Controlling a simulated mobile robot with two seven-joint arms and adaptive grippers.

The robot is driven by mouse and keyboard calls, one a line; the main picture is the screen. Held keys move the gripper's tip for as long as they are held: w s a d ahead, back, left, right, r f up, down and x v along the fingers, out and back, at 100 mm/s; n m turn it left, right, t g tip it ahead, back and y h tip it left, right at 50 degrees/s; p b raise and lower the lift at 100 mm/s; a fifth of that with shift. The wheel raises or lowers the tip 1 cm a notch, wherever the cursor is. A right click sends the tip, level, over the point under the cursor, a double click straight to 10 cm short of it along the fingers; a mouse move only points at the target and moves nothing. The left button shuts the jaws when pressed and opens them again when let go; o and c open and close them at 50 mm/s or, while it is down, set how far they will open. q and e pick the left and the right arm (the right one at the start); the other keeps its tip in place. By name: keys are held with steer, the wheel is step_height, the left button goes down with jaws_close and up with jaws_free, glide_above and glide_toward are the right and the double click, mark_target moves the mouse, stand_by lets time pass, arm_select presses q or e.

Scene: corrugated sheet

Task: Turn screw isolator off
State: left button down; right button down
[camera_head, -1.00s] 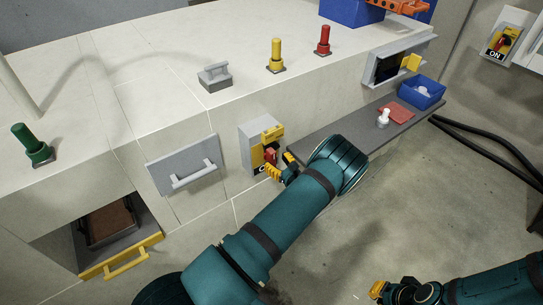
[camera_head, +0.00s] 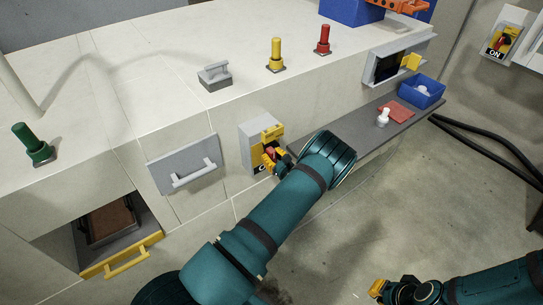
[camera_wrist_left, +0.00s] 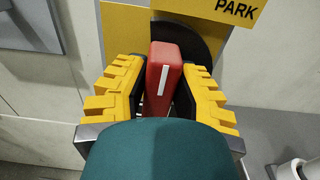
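The screw isolator (camera_head: 250,140) is a grey box with a yellow face on the front of the pale cabinet. Its red handle (camera_wrist_left: 164,80) stands out from a dark round plate in the left wrist view, with a white stripe along it. My left gripper (camera_head: 271,157) is at the isolator. Its yellow fingers with dark pads are apart, one on each side of the red handle; I cannot tell whether the pads touch it. The arm hides part of the label below. My right gripper (camera_head: 378,289) is low at the right, away from the cabinet; its opening is unclear.
A grey shelf (camera_head: 350,139) runs right of the isolator, with a white bottle (camera_head: 383,118), a red block (camera_head: 396,111) and a blue bin (camera_head: 421,94). A grey drawer (camera_head: 184,163) is left. An open drawer with a yellow handle (camera_head: 121,258) juts out lower left.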

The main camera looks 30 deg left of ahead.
steer(key=shift+f, duration=0.2)
arm_select(q)
steer(key=n+b, duration=0.1)
steer(key=n, duration=0.1)
steer(key=n+b, duration=0.2)
steer(key=shift+s+a+f+n, duration=0.15)
steer(key=shift+s+n, duration=0.05)
steer(key=shift+n, duration=0.2)
steer(key=n+b, duration=0.3)
steer(key=n, duration=0.2)
steer(key=shift+s+a+f+b, duration=0.1)
steer(key=shift+s+f+b, duration=0.1)
steer(key=shift+b, duration=0.15)
steer(key=n+b, duration=0.1)
steer(key=n, duration=0.1)
steer(key=n+b, duration=0.2)
steer(key=shift+s+f+n, duration=0.15)
steer(key=shift+f+n, duration=0.05)
steer(key=shift+n, duration=0.2)
steer(key=shift+n+b, duration=1.4)
steer(key=shift+n, duration=0.1)
arm_select(e)
step_height(320, 180, down, 13)
steer(key=s, duration=0.2)
steer(key=shift+a+r+g, duration=0.15)
steer(key=shift+a+g, duration=0.15)
steer(key=shift+a, duration=0.05)
